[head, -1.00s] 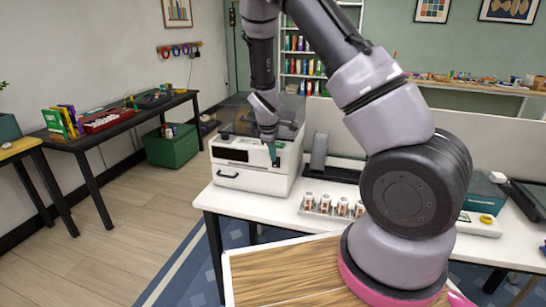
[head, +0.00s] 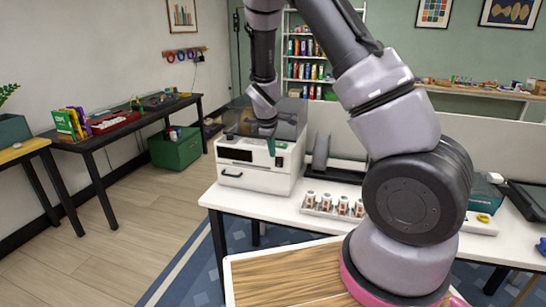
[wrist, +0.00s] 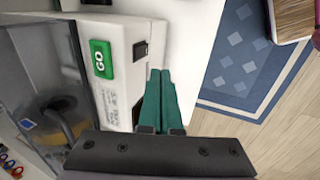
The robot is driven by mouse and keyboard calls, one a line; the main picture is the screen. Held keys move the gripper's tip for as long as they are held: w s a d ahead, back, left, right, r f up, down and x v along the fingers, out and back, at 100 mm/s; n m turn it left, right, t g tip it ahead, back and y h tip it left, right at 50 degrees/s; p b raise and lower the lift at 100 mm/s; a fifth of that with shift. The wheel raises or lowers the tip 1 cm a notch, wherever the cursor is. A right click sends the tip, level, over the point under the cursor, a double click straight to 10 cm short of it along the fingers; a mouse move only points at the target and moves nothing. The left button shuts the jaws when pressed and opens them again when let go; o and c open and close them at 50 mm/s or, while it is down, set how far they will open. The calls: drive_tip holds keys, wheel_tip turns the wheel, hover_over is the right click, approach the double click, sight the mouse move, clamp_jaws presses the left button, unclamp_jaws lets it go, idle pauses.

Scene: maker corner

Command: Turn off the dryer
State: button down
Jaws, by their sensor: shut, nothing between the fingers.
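The dryer (head: 236,178) is a white box with a dark see-through lid, standing on the left end of the white table. In the wrist view, its white panel (wrist: 121,35) carries a green GO button (wrist: 102,59) and a black rocker switch (wrist: 141,50). A spool shows through the lid (wrist: 50,95). My gripper (head: 271,150) is in front of the dryer's right front side. Its teal fingers (wrist: 160,74) are shut and empty, with their tips just beside the switch. Whether they touch the panel I cannot tell. The switch's position is unclear.
A dark stand (head: 320,155) is close to the dryer's right side. A wood-topped surface (head: 290,275) lies in front. Floor at the left is open.

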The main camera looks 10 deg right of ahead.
drive_tip(key=d+v, duration=0.1)
drive_tip(key=v, duration=0.5)
drive_tip(key=shift+w+a+r, duration=0.3)
drive_tip(key=shift+r, duration=0.15)
drive_tip(key=s+d+r+m+t+y, duration=0.1)
drive_tip(key=s+d+r+m+y, duration=0.15)
drive_tip(key=s+r+m, duration=0.5)
drive_tip(key=s+d+r+m+y, duration=0.1)
drive_tip(key=s+d+r+m, duration=0.3)
drive_tip(key=r, duration=0.7)
drive_tip(key=s+r+m+t, duration=0.1)
drive_tip(key=s+r+m, duration=0.1)
drive_tip(key=s, duration=0.6)
drive_tip(key=s+r+m+t, duration=0.1)
drive_tip(key=s+r+m, duration=0.1)
drive_tip(key=s+r, duration=0.3)
drive_tip(key=s, duration=0.3)
drive_tip(key=shift+s+a+r+m+t, duration=0.2)
drive_tip(key=shift+s+a+m+t, duration=0.1)
drive_tip(key=shift+m+t, duration=0.1)
drive_tip(key=shift+w+y, duration=0.1)
drive_tip(key=shift+y, duration=0.15)
